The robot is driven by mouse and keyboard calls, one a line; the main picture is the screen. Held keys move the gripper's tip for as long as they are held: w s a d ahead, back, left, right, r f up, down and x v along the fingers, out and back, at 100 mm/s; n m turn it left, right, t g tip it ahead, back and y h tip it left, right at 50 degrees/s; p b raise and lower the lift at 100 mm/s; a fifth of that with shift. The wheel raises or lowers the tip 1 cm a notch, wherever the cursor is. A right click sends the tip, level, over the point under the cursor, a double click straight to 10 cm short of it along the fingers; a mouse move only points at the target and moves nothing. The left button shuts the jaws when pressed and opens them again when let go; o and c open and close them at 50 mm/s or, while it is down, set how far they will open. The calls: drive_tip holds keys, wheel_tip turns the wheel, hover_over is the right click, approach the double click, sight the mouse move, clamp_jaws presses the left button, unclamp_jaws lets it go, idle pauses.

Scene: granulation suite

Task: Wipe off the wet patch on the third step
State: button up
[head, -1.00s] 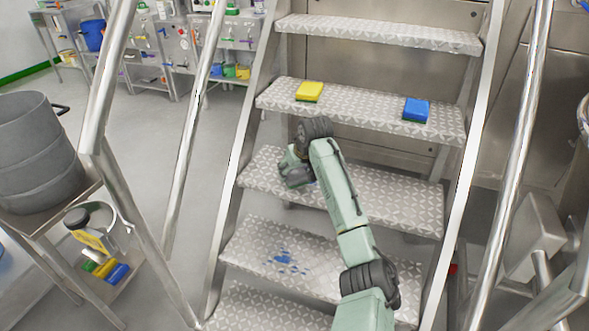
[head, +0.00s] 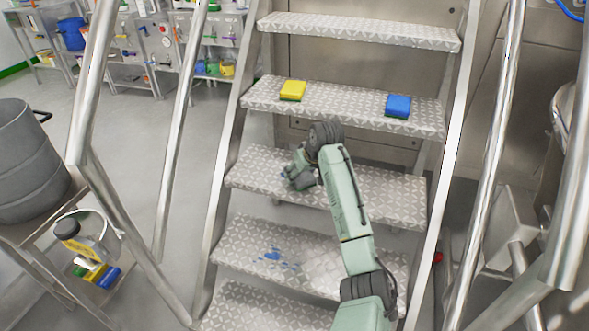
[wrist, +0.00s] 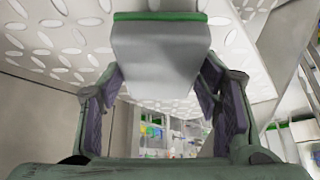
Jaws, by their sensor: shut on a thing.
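Blue wet spots (head: 272,257) lie on the left half of a lower step (head: 230,250), the second tread up from the picture's bottom edge. My gripper (head: 297,176) is over the tread above that one, left of its middle. In the wrist view my gripper (wrist: 162,80) is shut on a pale grey sponge (wrist: 160,55) with a green layer along its far edge. The held sponge is mostly hidden in the head view. A trace of blue shows beside the gripper there; I cannot tell what it is. Whether the sponge touches the tread is unclear.
A yellow sponge (head: 293,90) and a blue sponge (head: 398,105) lie on the tread above my gripper. Metal handrails (head: 178,130) flank the stairs. A cart (head: 60,255) at left carries a grey drum (head: 30,160), with a bottle and sponges lower down.

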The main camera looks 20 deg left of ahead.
drive_tip(key=shift+d, duration=0.75)
drive_tip(key=shift+p, duration=0.45)
drive_tip(key=shift+a+p, duration=0.55)
drive_tip(key=shift+a, duration=0.6)
drive_tip(key=shift+a+f+p, duration=0.1)
drive_tip(key=shift+a+p, duration=0.6)
drive_tip(key=shift+a, duration=2.2)
drive_tip(key=shift+w, duration=0.15)
drive_tip(key=shift+p, duration=0.35)
drive_tip(key=shift+d, duration=0.1)
